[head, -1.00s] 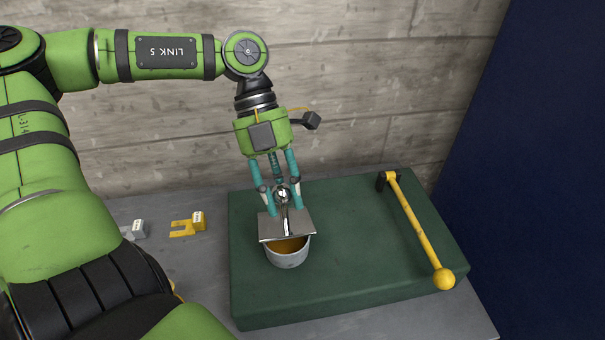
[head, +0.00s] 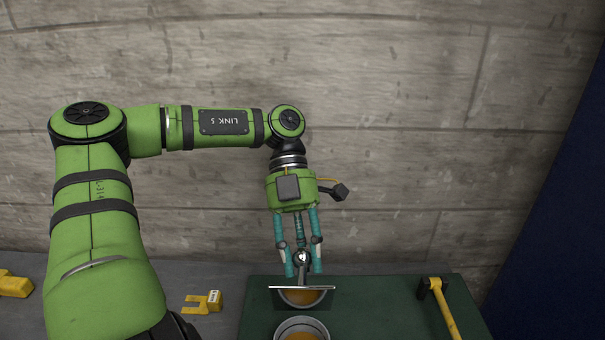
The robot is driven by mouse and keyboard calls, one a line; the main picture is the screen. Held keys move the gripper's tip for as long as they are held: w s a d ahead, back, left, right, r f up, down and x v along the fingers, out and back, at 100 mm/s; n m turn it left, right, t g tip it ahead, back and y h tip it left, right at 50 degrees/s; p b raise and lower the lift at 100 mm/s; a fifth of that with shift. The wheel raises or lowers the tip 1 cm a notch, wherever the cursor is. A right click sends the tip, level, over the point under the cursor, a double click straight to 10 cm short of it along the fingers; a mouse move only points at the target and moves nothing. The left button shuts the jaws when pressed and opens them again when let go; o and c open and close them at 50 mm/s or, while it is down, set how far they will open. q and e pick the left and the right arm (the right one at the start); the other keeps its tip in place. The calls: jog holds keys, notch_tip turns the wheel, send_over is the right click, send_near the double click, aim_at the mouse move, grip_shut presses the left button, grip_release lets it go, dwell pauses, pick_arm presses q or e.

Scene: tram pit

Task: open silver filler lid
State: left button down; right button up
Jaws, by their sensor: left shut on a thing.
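The silver filler lid (head: 302,289) is raised at the back of the round grey filler neck (head: 302,324) and shows nearly edge-on. Its shiny underside faces the neck and seems to mirror the orange inside. My left gripper (head: 303,269) comes down from above and is shut on the lid's silver handle (head: 302,257), behind the plate. The neck's mouth is uncovered at the bottom edge of the view, and its lower part is cut off. My right gripper is not in view.
The green block (head: 385,310) carries the filler. A yellow lever (head: 443,310) on a black pivot stands at its right, partly cut off. Yellow pieces (head: 205,303) lie on the grey bench to the left. A concrete wall (head: 400,110) rises behind.

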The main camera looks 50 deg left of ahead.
pick_arm(q)
jog(key=shift+w+a+f, duration=0.3)
jog(key=shift+a+f, duration=0.1)
jog(key=shift+f, duration=0.05)
dwell(0.3)
jog(key=c, duration=0.9)
grip_release()
jog(key=shift+w+a, duration=0.1)
jog(key=shift+o, duration=0.2)
notch_tip(320, 180, up, 10)
